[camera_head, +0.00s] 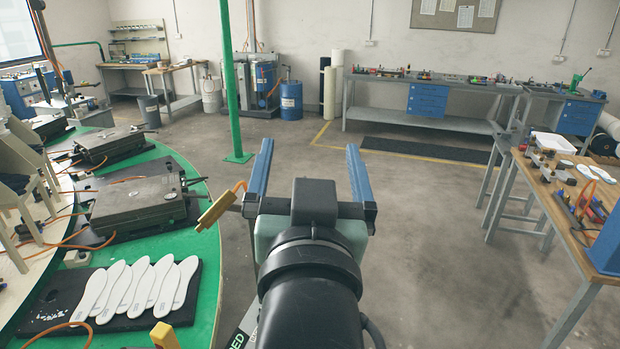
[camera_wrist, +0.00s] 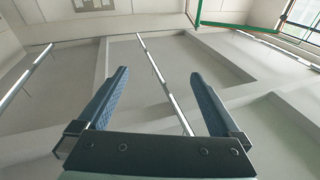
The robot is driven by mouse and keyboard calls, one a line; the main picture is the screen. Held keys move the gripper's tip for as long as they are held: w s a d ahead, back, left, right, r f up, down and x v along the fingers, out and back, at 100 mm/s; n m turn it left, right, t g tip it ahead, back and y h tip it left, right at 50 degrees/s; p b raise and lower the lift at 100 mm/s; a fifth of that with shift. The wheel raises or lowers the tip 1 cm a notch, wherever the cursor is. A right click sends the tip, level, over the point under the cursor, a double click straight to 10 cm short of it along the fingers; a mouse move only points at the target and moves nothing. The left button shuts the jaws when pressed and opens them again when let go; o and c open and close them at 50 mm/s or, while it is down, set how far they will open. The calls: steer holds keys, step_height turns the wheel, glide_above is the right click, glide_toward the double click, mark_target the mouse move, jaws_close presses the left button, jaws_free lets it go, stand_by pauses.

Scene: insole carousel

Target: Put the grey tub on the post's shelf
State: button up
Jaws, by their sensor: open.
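My gripper (camera_head: 310,146) is open and empty, held out over the floor in the middle of the head view. In the wrist view my gripper (camera_wrist: 159,74) has its two blue fingers wide apart with only the ceiling beyond. A green post (camera_head: 230,80) stands on a floor plate ahead, left of my gripper; I see no shelf on the part in view. A small grey bin-like tub (camera_head: 149,111) stands on the floor at the far left; I cannot tell if it is the grey tub of the task.
The green carousel table (camera_head: 205,250) with white insoles (camera_head: 140,287) and grey moulds (camera_head: 137,204) is close on the left. A wooden workbench (camera_head: 535,172) stands on the right. A blue drum (camera_head: 291,100) and a long bench (camera_head: 440,85) are at the back. The middle floor is clear.

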steer(key=s+r+t, duration=0.3)
steer(key=s+r, duration=0.2)
steer(key=r, duration=0.4)
steer(key=s+r+n+t, duration=0.1)
steer(key=s+r+t, duration=0.3)
steer(key=r, duration=0.5)
steer(key=shift+s+r+t, duration=0.2)
steer(key=shift+s+t, duration=0.1)
steer(key=shift+s, duration=0.6)
